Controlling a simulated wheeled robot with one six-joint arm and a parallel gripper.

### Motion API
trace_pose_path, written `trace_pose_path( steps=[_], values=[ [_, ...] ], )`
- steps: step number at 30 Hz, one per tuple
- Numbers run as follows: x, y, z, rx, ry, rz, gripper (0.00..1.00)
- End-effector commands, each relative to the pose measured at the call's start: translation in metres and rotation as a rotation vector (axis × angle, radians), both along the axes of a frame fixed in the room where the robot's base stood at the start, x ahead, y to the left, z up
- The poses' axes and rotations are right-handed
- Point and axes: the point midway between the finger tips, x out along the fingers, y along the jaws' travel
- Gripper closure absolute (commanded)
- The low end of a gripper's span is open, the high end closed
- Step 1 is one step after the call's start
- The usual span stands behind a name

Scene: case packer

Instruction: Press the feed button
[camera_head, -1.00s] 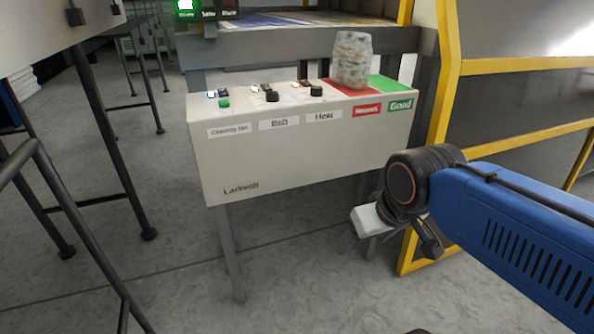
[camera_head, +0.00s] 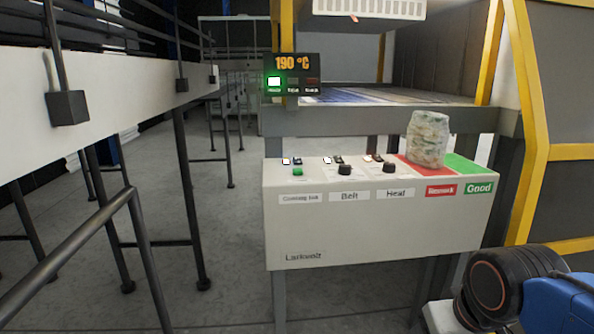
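A pale control box (camera_head: 370,235) marked "Larkwell" stands ahead. On its top left is a green button (camera_head: 297,171), above a small label too blurred to read surely. I can read no label that says "feed". My gripper (camera_head: 440,317) is at the bottom right, below and to the right of the box and apart from it. Only a pale part of it shows; its fingers are cut off or hidden, so its opening cannot be told.
A cloudy wrapped jar (camera_head: 428,140) stands on the red "Rework" pad, beside the green "Good" pad (camera_head: 470,170). A display (camera_head: 292,75) reads 190 °C, with a lit green lamp. A yellow frame (camera_head: 527,120) is at right; a rail (camera_head: 85,240) is at left.

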Motion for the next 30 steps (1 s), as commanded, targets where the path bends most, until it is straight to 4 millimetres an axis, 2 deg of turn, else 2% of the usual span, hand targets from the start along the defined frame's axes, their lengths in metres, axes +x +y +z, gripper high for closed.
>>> trace_pose_path(
  steps=[1,6,8,30],
  values=[
    [0.0000,0.0000,0.0000,0.000,0.000,0.000,0.46],
    [0.0000,0.0000,0.0000,0.000,0.000,0.000,0.87],
    [0.0000,0.0000,0.0000,0.000,0.000,0.000,1.00],
    [0.0000,0.0000,0.0000,0.000,0.000,0.000,1.00]
  ],
)
